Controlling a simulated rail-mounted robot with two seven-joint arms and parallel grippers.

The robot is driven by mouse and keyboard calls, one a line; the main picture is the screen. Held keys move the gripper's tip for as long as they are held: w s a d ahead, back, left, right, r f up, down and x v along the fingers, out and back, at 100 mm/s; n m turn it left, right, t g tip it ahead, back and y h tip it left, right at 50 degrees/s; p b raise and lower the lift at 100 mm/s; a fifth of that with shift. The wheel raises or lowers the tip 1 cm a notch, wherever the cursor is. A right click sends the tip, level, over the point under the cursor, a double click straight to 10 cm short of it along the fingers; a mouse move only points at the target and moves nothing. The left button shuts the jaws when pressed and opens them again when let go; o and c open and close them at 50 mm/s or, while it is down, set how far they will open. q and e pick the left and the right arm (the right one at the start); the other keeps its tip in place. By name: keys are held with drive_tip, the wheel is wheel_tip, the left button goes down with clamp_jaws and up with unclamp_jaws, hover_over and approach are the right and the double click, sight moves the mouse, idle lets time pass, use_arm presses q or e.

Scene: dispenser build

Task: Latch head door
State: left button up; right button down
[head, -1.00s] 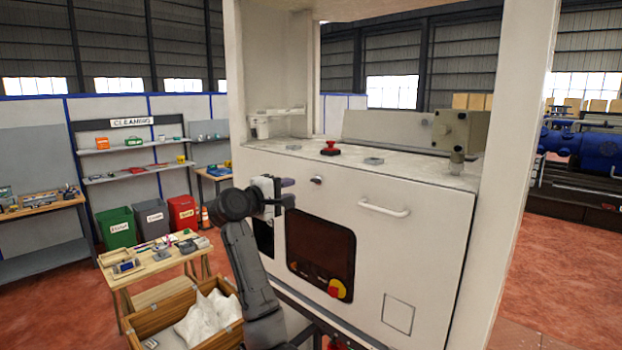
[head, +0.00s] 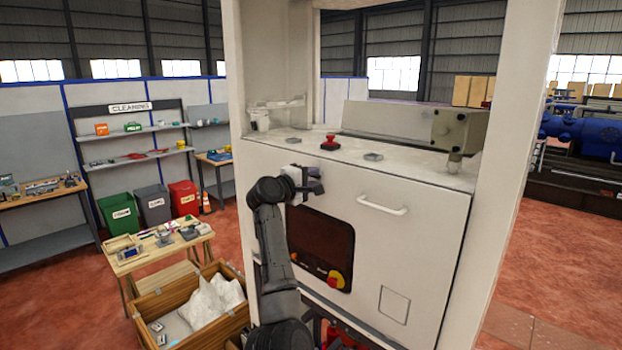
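The machine's large white front door (head: 420,240) carries a white bar handle (head: 383,205) and appears flush with the cabinet. My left arm reaches up from below, and my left gripper (head: 312,183) is at the door's upper left, above the dark screen. It covers the spot where a small dark latch showed earlier, so the latch is hidden. I cannot tell whether the gripper touches the latch or how far its fingers are apart. My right gripper is out of view.
The dark screen (head: 321,246) has a red and yellow knob (head: 336,279) at its lower right. A red button (head: 330,142) stands on the machine's top ledge. A wooden crate (head: 190,310) and a small work table (head: 155,255) stand to the left.

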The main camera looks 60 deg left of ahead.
use_arm(q)
drive_tip(key=shift+c, duration=0.4)
clamp_jaws()
